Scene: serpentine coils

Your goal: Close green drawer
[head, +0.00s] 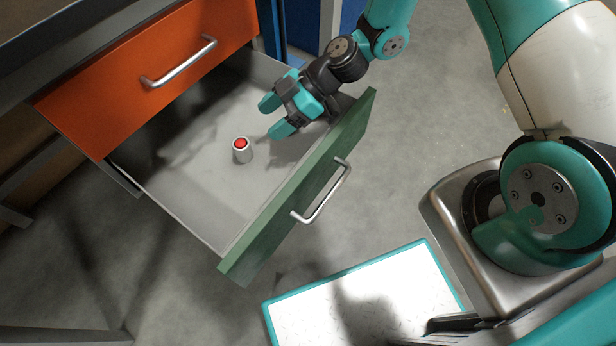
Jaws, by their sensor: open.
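The green drawer (272,236) is pulled well out below an orange drawer, with its grey inside showing. Its green front carries a silver bar handle (324,194) on the outer face. A small pale cylinder with a red top (242,151) stands upright on the drawer floor. My gripper (268,117) is open and empty. It is over the drawer's inside, on the inner side of the green front, with its fingers pointing left toward the cylinder but apart from it.
The orange drawer (110,95) with its silver handle is shut above. A blue panel (305,25) stands behind. A white board with a teal rim (268,318) lies on the floor in front of the green drawer. Grey floor is clear to the right of the drawer.

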